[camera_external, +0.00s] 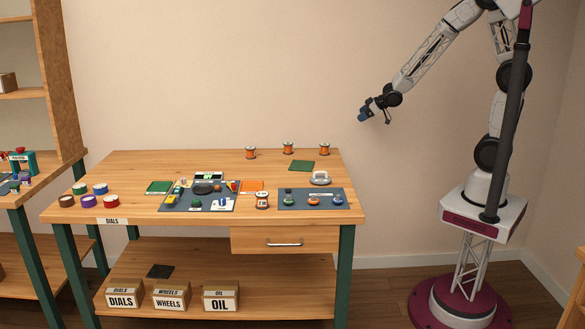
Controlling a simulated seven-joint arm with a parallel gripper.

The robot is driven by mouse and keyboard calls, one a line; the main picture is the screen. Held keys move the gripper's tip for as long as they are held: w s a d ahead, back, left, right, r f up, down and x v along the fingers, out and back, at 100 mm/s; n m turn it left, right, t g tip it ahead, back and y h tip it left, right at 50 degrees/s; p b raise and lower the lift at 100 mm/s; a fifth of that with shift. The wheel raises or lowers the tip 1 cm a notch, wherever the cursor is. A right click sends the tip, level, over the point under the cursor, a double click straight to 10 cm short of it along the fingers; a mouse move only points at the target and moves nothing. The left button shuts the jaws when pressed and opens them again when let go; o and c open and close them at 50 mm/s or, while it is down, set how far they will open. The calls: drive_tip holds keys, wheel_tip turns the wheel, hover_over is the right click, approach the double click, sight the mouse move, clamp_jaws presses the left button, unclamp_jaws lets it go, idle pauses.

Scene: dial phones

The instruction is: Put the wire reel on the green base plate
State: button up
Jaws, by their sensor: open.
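Several reel-like things show on the workbench. Three copper-orange wire reels with pale ends stand upright along its back edge: the left one (250,153), the middle one (288,148) and the right one (324,149). A dark green plate (302,166) lies flat and bare just in front of the middle and right reels. Another green plate (159,187) lies at the left of the bench. My gripper (374,119) is open and empty, high in the air to the right of the bench and above it, well apart from the reels and plates.
A dark mat (170,207) with small parts lies left of centre. A blue-grey mat (327,202) holds three small parts at the right. A silver round thing (320,178) and a white-and-brown item (262,200) stand nearby. Tape rolls (88,201) lie at the left. The back left is clear.

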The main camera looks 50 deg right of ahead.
drive_tip(key=s+d+r+m+g+h, duration=0.15)
drive_tip(key=s+d+r, duration=0.3)
drive_tip(key=s, duration=0.55)
drive_tip(key=s+d+r+m+g+h, duration=0.1)
drive_tip(key=s+d+r+m+g, duration=0.15)
drive_tip(key=s+r, duration=0.45)
drive_tip(key=s+d+r+m+g+h, duration=0.1)
drive_tip(key=s+d+r+m+g, duration=0.2)
drive_tip(key=s, duration=0.9)
drive_tip(key=n+g, duration=0.3)
drive_tip(key=n, duration=1.3)
hover_over(325, 144)
drive_tip(key=f, duration=2.1)
drive_tip(key=shift+s+f, duration=0.3)
drive_tip(key=shift+f, duration=0.1)
drive_tip(key=shift+w+a+f, duration=0.15)
drive_tip(key=shift+a+f, duration=0.15)
drive_tip(key=shift+f, duration=0.1)
